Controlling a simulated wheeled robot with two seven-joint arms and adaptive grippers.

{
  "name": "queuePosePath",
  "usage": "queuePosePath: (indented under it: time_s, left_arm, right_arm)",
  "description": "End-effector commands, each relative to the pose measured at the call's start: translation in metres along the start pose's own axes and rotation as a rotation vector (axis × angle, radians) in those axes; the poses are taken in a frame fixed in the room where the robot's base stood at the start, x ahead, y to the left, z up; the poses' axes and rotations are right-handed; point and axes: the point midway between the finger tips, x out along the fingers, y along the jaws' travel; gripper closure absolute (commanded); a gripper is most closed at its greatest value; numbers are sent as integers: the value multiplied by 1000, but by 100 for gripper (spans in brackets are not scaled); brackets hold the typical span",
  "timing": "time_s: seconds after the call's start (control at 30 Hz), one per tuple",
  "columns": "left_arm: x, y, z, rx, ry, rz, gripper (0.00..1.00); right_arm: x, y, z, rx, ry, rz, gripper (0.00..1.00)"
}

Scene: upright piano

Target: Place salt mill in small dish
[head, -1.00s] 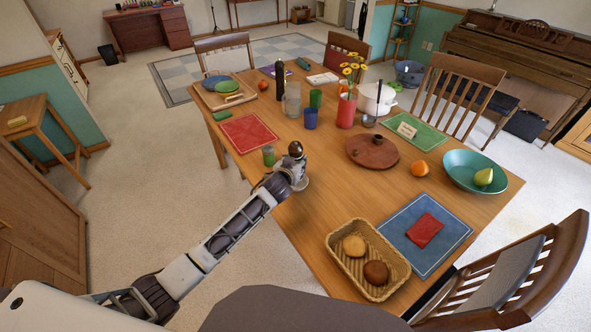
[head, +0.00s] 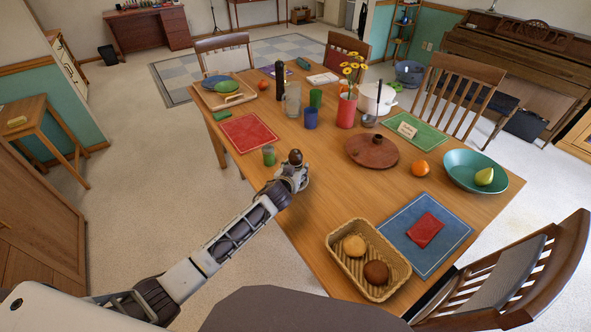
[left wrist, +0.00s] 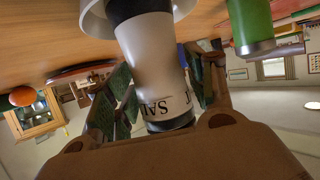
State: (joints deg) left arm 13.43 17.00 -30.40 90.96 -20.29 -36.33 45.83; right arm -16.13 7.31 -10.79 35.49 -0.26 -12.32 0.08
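The salt mill (left wrist: 152,62), a pale cylinder with dark bands and upside-down lettering, stands between the fingers of my left gripper (left wrist: 160,92). The fingers lie against its sides, so the gripper looks shut on it. In the head view, the mill's dark brown top (head: 296,157) rises above my left gripper (head: 293,175) at the table's near left edge. A white rim, apparently the small dish (left wrist: 96,20), shows beside the mill's dark base in the left wrist view. I cannot tell whether the base touches it. In the head view my gripper mostly hides the dish. My right gripper is not in view.
A small green cup (head: 269,155) stands just left of my gripper. A red placemat (head: 248,132) lies beyond it. A round brown board (head: 372,150) is to the right, and a bread basket (head: 340,262) nearer. Table between gripper and board is clear.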

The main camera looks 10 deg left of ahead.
Motion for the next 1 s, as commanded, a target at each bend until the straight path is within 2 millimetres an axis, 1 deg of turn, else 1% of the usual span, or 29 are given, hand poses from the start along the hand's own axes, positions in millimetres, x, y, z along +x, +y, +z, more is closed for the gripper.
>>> queuePosePath:
  time_s: [0.53,0.77,1.0]
  left_arm:
    - [-2,0,-4,1,1,0,36]
    - [-15,0,-2,0,0,1,36]
    - [-36,0,-2,0,0,0,36]
  right_arm:
    - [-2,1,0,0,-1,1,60]
    - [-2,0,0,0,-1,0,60]
    - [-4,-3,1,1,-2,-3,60]
